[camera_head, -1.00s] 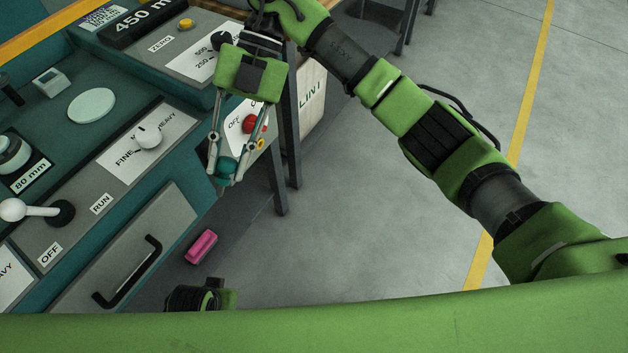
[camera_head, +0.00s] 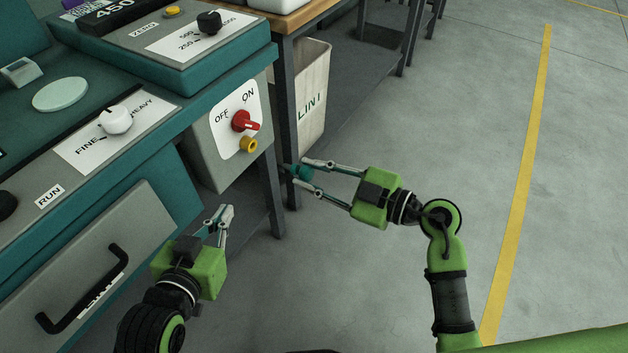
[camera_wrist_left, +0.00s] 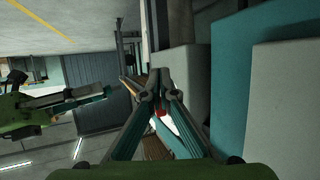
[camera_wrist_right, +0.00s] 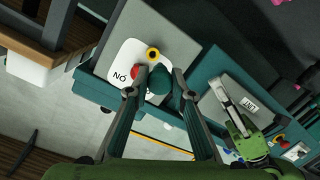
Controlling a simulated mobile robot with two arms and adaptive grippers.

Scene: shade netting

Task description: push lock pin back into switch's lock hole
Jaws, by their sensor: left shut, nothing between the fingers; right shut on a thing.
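The switch is a red knob (camera_head: 243,122) on a white plate marked OFF and ON, on the front of the grey box. A yellow ring (camera_head: 249,145) around the lock hole sits just below the knob. My right gripper (camera_head: 305,175) is shut on the teal lock pin (camera_head: 298,171), held out to the right of the switch and apart from it. In the right wrist view, the pin (camera_wrist_right: 160,83) partly covers the plate near the yellow ring (camera_wrist_right: 153,54). My left gripper (camera_head: 225,213) is shut and empty, below the switch box. It also shows in the right wrist view (camera_wrist_right: 226,92).
The teal machine with its drawer handle (camera_head: 85,290) and white knob (camera_head: 115,120) fills the left. A bench leg (camera_head: 270,198) and a pale bin (camera_head: 312,98) stand close beside the switch box. The floor to the right is clear.

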